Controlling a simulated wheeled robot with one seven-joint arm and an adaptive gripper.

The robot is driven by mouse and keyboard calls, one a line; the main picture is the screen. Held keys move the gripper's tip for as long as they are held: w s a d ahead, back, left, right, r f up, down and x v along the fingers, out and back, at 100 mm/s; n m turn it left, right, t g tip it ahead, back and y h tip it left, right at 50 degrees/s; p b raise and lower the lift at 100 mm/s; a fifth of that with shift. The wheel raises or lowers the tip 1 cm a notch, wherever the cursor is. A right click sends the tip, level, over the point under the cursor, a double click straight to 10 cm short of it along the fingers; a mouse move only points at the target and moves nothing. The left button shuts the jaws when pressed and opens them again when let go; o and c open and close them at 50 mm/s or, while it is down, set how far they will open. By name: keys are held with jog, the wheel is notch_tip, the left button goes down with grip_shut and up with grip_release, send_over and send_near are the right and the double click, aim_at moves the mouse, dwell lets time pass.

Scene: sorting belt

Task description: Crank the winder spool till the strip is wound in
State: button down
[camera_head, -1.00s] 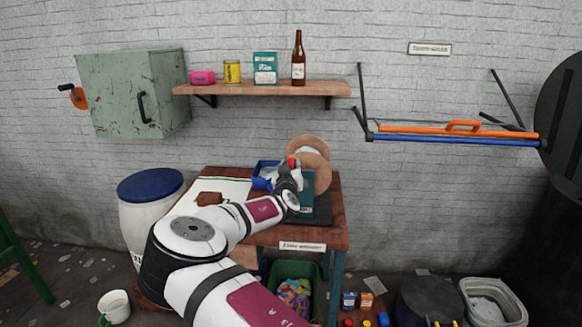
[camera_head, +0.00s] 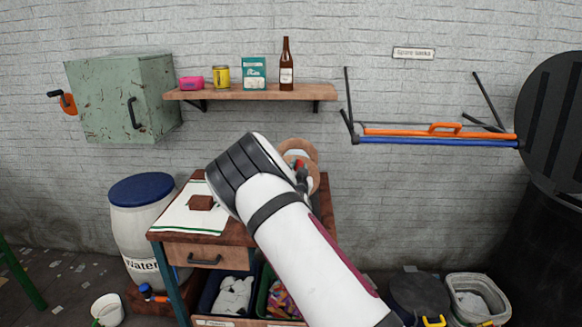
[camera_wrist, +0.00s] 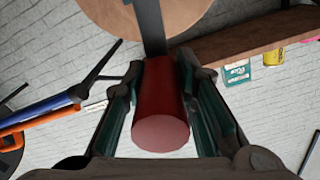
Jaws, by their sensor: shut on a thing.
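The winder spool (camera_head: 299,149) stands on the workbench, a brown disc largely hidden behind my arm in the head view. Its disc edge (camera_wrist: 140,12) shows at the top of the wrist view. The red crank handle (camera_wrist: 160,105) lies between the fingers of my gripper (camera_wrist: 163,110), which is shut on it. A dark crank arm (camera_wrist: 149,28) runs from the handle up across the disc. A white strip with green edges (camera_head: 186,219) lies on the left of the bench, with a brown block (camera_head: 201,202) on it. Its link to the spool is hidden.
The workbench (camera_head: 222,240) has a drawer and bins below. A shelf (camera_head: 250,93) with several goods is above. A green cabinet (camera_head: 121,97) hangs left; a barred wall frame (camera_head: 436,138) hangs right. A water barrel (camera_head: 139,215) stands left of the bench.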

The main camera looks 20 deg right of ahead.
jog(key=s+d+f+m, duration=0.3)
jog(key=d+f+m, duration=0.45)
jog(key=m, duration=0.45)
notch_tip(320, 180, down, 9)
jog(key=m+b, duration=0.1)
jog(key=m, duration=0.9)
jog(key=shift+w+a+m, duration=0.35)
jog(key=shift+w+m, duration=0.05)
jog(key=shift+w, duration=0.05)
jog(key=shift+a, duration=0.1)
jog(key=c, duration=1.3)
grip_release()
